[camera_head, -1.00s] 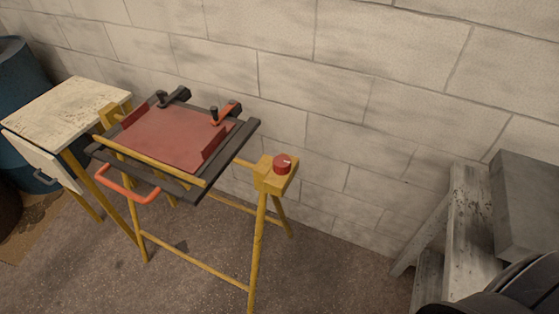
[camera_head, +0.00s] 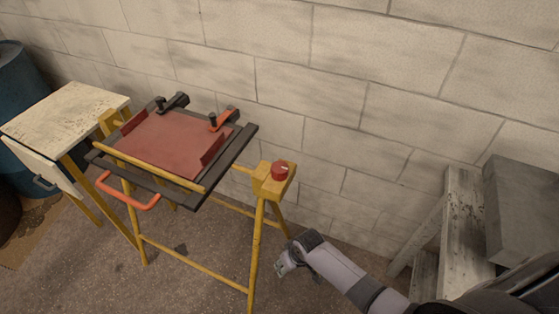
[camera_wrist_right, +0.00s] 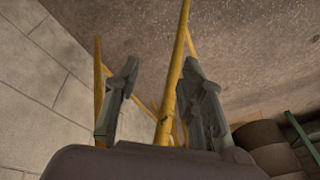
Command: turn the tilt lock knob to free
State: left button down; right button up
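The tilt lock knob (camera_head: 281,170) is red with a pale mark on its top. It sits on the yellow block (camera_head: 268,184) at the right end of the frame bench. My right gripper (camera_head: 281,268) is below and slightly right of the knob in the head view, apart from it. In the right wrist view its two fingers (camera_wrist_right: 160,100) are spread with nothing held between them; a yellow leg of the bench shows beyond the gap. The knob does not show in the wrist view. My left gripper is in neither view.
The bench carries a tilted red panel (camera_head: 165,144) with dark clamps and an orange handle (camera_head: 128,195). A white side table (camera_head: 65,112) stands left. A block wall (camera_head: 350,60) is close behind. A grey box on a weathered stand (camera_head: 462,220) is at right.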

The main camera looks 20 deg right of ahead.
jog(key=shift+o, duration=1.2)
jog(key=w+a+r, duration=0.2)
jog(key=r, duration=0.4)
jog(key=w+a+r, duration=0.2)
jog(key=r, duration=0.5)
jog(key=shift+w+n+y+p, duration=0.35)
jog(key=shift+w+n+y, duration=0.05)
jog(key=shift+o, duration=1)
notch_tip(320, 180, up, 15)
jog(key=w+a+n, duration=0.1)
jog(key=a+n, duration=0.1)
jog(key=shift+w+a+f+g+p, duration=0.15)
jog(key=shift+g+p, duration=0.25)
notch_tip(320, 180, up, 20)
jog(key=m+g+h, duration=0.2)
jog(key=h, duration=0.1)
send_over(280, 167)
notch_tip(280, 167, down, 17)
jog(key=p, duration=0.2)
jog(key=shift+p, duration=0.3)
jog(key=shift+c, duration=0.4)
jog(key=c, duration=1.1)
